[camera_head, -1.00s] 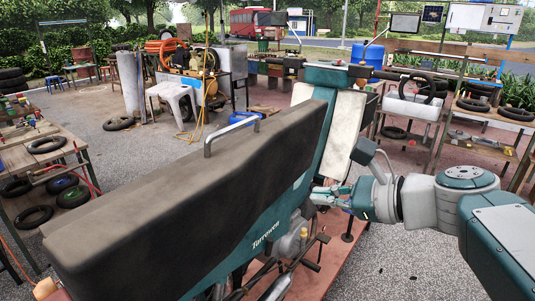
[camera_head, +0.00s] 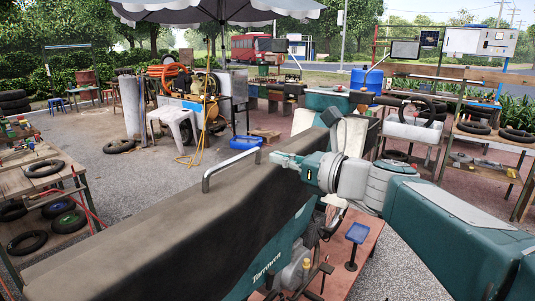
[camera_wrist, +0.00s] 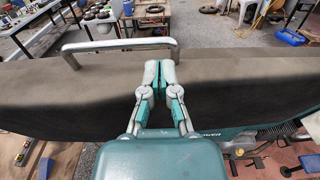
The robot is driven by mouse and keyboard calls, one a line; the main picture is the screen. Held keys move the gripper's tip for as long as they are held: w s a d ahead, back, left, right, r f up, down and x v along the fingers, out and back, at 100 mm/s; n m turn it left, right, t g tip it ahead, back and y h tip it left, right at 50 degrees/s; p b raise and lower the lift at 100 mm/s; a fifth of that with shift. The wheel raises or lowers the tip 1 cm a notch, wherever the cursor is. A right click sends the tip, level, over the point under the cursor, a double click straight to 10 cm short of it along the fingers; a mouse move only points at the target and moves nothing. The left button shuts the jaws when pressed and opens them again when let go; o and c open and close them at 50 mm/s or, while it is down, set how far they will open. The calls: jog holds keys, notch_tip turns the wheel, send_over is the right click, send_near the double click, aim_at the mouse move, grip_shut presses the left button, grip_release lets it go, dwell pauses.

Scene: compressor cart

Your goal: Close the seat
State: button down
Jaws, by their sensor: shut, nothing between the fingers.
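The long dark brown seat (camera_head: 150,225) lies along the teal machine body (camera_head: 270,262) in the head view. It also spans the wrist view (camera_wrist: 70,95). A bent metal handle (camera_head: 232,165) stands on the seat; it also shows in the wrist view (camera_wrist: 118,44). My gripper (camera_head: 273,158) is shut and empty, just right of the handle in the head view. In the wrist view my fingertips (camera_wrist: 160,64) are together over the seat, near the handle's right end. I cannot tell whether they touch either. Any gap under the seat is not clear.
A workbench with tyres (camera_head: 43,169) stands at the left. A white stool (camera_head: 173,124) and a compressor cart (camera_head: 205,105) stand behind the machine. Shelves with tyres (camera_head: 490,133) are at the right. Grey ground (camera_head: 135,185) is open between the left bench and the machine.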

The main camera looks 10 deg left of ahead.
aim_at(257, 151)
jog(key=x, duration=0.3)
jog(key=shift+w+a, duration=0.1)
jog(key=shift+w, duration=0.15)
jog(key=shift+a, duration=0.15)
jog(key=shift+a, duration=0.1)
